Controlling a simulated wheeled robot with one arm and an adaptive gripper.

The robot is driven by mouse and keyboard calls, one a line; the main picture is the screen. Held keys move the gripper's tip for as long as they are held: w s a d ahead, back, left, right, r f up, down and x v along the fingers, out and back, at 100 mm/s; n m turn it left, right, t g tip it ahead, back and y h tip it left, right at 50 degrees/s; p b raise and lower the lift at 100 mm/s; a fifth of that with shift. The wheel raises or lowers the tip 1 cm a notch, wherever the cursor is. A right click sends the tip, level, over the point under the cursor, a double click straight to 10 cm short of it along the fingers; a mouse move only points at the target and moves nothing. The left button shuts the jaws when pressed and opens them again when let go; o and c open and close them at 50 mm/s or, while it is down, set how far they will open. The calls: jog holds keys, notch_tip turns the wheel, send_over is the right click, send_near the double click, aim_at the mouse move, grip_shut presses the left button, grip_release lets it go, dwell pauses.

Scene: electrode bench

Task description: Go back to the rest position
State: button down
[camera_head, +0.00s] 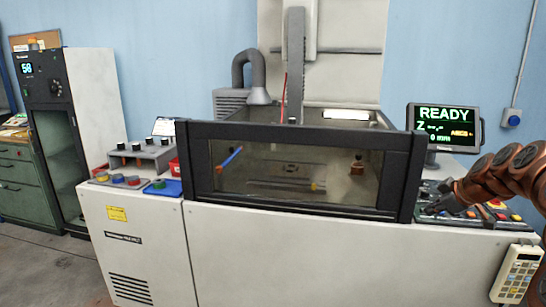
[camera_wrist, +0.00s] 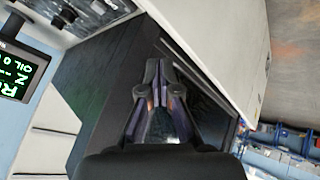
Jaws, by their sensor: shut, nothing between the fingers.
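My gripper (camera_wrist: 158,70) is shut and empty in the wrist view, its two dark fingertips together. My copper-coloured arm reaches in from the right edge of the head view. In that view its dark end (camera_head: 437,206) is over or near the control panel (camera_head: 492,221) right of the tank; I cannot tell whether it touches. The fingers are too small and dark to make out there.
The black-framed tank (camera_head: 300,131) stands in the middle of the machine. A monitor (camera_head: 445,126) reading READY stands behind the panel, close to my arm. A keypad pendant (camera_head: 519,272) hangs at the front right. A grey cabinet (camera_head: 93,105) stands left, with open floor before it.

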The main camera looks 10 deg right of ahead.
jog(key=s+a+g+y+p, duration=0.15)
jog(key=s+a, duration=0.25)
jog(key=a, duration=0.5)
jog(key=s+a+m+g+p, duration=0.15)
jog(key=s+a, duration=0.25)
jog(key=a, duration=0.5)
jog(key=s+a+g+y, duration=0.1)
jog(key=s+a+g, duration=0.15)
jog(key=a, duration=0.65)
jog(key=s+a+f+m+g+h+p, duration=0.1)
jog(key=s+a+m, duration=0.1)
jog(key=s, duration=0.7)
jog(key=s+a+f+m+g+h+p, duration=0.1)
jog(key=s+a+f+m+g, duration=0.1)
jog(key=s, duration=0.8)
jog(key=s+a+f+m+g+h+p, duration=0.1)
jog(key=s+a+f+m, duration=0.1)
jog(key=s, duration=0.8)
jog(key=shift+a+g+p, duration=0.25)
jog(key=shift+g+p, duration=0.1)
jog(key=shift+p, duration=0.05)
jog(key=shift+w+f, duration=0.1)
